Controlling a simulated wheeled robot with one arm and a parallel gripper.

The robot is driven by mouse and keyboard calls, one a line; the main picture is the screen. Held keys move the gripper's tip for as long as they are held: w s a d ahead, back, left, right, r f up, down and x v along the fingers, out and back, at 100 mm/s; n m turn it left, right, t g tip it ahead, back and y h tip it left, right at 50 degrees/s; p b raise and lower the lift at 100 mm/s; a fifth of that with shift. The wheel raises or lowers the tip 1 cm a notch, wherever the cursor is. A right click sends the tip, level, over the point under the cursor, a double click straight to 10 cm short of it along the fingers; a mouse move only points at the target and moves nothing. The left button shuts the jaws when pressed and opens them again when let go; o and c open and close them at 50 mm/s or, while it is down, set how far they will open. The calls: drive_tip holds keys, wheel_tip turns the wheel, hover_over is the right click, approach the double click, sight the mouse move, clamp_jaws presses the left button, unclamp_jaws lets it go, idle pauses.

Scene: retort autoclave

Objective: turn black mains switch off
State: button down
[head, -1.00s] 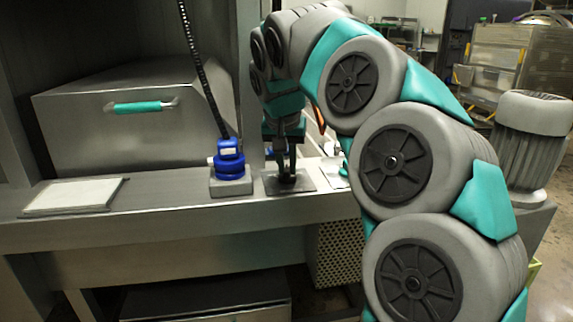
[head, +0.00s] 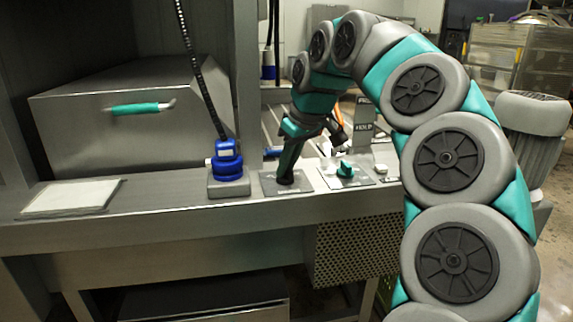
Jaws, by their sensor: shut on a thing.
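The black mains switch (head: 285,183) sits on a small grey square plate (head: 270,187) on the steel ledge, just right of the blue plug. My gripper (head: 288,174) reaches down to it from the upper right, tilted, and is shut on it. The fingers hide most of the switch, so I cannot read its position.
The blue plug (head: 228,160) with its black cable stands just left of the plate. A teal knob (head: 346,169) on its own plate and a HOLD sign (head: 364,128) are to the right. A pale flat pad (head: 70,197) lies at the left of the ledge.

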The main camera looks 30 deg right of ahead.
drive_tip(key=shift+n+y, duration=0.4)
drive_tip(key=shift+n, duration=0.7)
drive_tip(key=shift+g, duration=0.3)
drive_tip(key=c, duration=0.8)
unclamp_jaws()
drive_tip(key=shift+c, duration=0.2)
drive_tip(key=shift+d+r, duration=0.1)
drive_tip(key=v, duration=0.7)
drive_tip(key=shift+r, duration=0.25)
drive_tip(key=shift+s, duration=0.1)
